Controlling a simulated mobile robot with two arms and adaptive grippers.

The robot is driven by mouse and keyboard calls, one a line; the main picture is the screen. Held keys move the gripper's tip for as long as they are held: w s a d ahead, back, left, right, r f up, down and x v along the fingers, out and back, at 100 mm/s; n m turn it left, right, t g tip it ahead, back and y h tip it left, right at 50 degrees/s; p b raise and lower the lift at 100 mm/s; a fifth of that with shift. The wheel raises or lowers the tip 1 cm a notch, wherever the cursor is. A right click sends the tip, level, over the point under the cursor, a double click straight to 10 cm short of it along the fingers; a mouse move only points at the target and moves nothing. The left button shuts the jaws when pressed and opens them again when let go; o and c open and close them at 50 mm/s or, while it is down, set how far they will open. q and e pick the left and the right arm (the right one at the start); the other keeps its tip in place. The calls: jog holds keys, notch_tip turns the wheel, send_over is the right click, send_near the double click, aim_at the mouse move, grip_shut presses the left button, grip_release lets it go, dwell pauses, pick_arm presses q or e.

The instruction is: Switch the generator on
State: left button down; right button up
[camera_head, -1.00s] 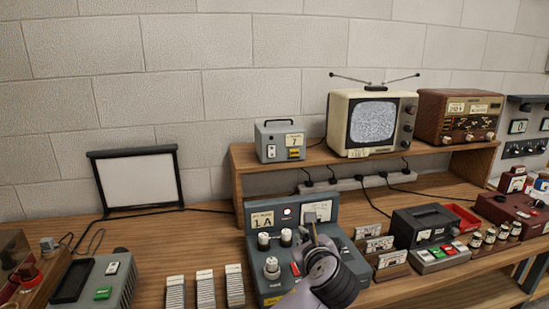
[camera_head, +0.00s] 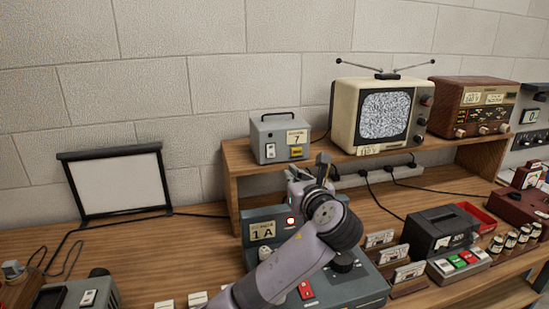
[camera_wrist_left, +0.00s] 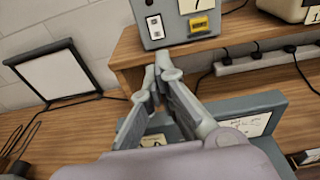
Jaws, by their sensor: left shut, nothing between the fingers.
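A grey box marked 7 (camera_head: 281,138) stands on the left of the wooden shelf. A white rocker switch (camera_head: 270,151) and a yellow label are on its front. It also shows at the top of the left wrist view (camera_wrist_left: 178,22). Which one is the generator, I cannot tell. My left gripper (camera_head: 297,174) is shut and empty, above the console, its fingertips (camera_wrist_left: 160,72) just below the grey box. My right gripper is out of view.
A television (camera_head: 383,117) and a brown radio (camera_head: 473,107) stand on the shelf to the right. A power strip with plugs (camera_head: 404,171) lies under it. A black recorder (camera_head: 441,232) and small cards flank the console. A white screen (camera_head: 117,183) stands at left.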

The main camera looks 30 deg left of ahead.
pick_arm(q)
jog(key=p, duration=0.3)
send_near(273, 156)
jog(key=x, duration=0.6)
jog(key=shift+w+a, duration=0.1)
jog(key=shift+a, duration=0.15)
jog(key=shift+w+a, duration=0.25)
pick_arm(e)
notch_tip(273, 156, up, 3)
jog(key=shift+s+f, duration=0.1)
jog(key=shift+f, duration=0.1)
pick_arm(q)
jog(key=shift+f, duration=0.1)
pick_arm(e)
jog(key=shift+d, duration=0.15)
